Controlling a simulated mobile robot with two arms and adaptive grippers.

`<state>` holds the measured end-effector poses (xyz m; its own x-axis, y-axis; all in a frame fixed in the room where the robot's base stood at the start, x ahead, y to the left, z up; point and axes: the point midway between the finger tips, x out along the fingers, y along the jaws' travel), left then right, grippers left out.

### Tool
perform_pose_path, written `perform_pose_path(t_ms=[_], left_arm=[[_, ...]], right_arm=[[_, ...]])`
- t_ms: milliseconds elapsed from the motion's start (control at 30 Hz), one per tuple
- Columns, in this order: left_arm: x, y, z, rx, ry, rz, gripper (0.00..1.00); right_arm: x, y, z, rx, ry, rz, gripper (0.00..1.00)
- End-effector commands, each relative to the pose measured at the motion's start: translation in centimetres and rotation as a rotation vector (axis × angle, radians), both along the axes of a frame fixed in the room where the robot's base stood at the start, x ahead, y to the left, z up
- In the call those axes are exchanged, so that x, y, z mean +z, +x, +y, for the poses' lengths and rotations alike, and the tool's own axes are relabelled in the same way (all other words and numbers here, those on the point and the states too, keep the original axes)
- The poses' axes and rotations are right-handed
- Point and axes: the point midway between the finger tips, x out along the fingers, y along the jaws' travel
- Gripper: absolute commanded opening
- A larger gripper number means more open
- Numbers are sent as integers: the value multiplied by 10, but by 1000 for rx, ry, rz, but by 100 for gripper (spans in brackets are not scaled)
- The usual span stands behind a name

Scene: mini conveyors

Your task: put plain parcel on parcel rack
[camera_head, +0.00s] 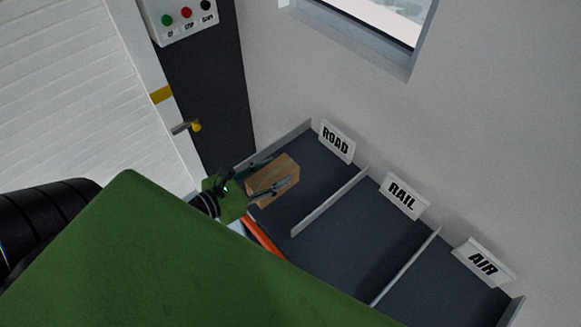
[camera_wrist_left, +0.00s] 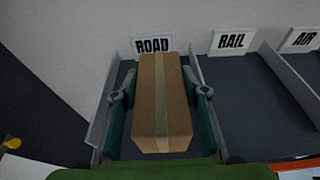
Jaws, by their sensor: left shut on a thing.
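The plain parcel (camera_head: 273,181) is a brown cardboard box with a tape strip down its middle. My left gripper (camera_head: 272,177) is shut on it, with one finger along each side; the parcel (camera_wrist_left: 162,105) also shows in the left wrist view between the fingers (camera_wrist_left: 160,100). The parcel rack (camera_head: 345,240) is a dark shelf split by thin dividers into bays signed ROAD, RAIL and AIR. The parcel is at the ROAD bay, in line with the ROAD sign (camera_wrist_left: 153,45). I cannot tell whether it touches the rack floor. My right gripper is not in view.
Divider walls (camera_head: 330,202) stand on the rack between the bays. The RAIL bay (camera_wrist_left: 240,95) and the AIR bay look empty. A control box with buttons (camera_head: 185,16) and a white shutter (camera_head: 65,80) are at the left. A wall stands behind the rack.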

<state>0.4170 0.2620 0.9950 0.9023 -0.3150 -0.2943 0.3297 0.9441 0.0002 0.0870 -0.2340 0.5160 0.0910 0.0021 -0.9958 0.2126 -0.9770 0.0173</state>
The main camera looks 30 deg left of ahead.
Motion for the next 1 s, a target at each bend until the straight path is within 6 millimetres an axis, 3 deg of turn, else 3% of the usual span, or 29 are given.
perform_pose_path(t_ms=[167,233,400,667,900,1000], left_arm=[[-11,36,0,1,0,-6,15],[-33,47,1,3,0,-5,15],[-58,69,0,0,0,-4,15],[-72,81,0,0,0,-2,15],[-103,85,0,1,-3,-1,15],[-107,85,0,1,-1,-2,15]], right_arm=[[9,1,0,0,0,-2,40],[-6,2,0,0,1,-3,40],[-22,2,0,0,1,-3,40],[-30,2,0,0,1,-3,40],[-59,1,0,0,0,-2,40],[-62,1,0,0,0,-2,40]])
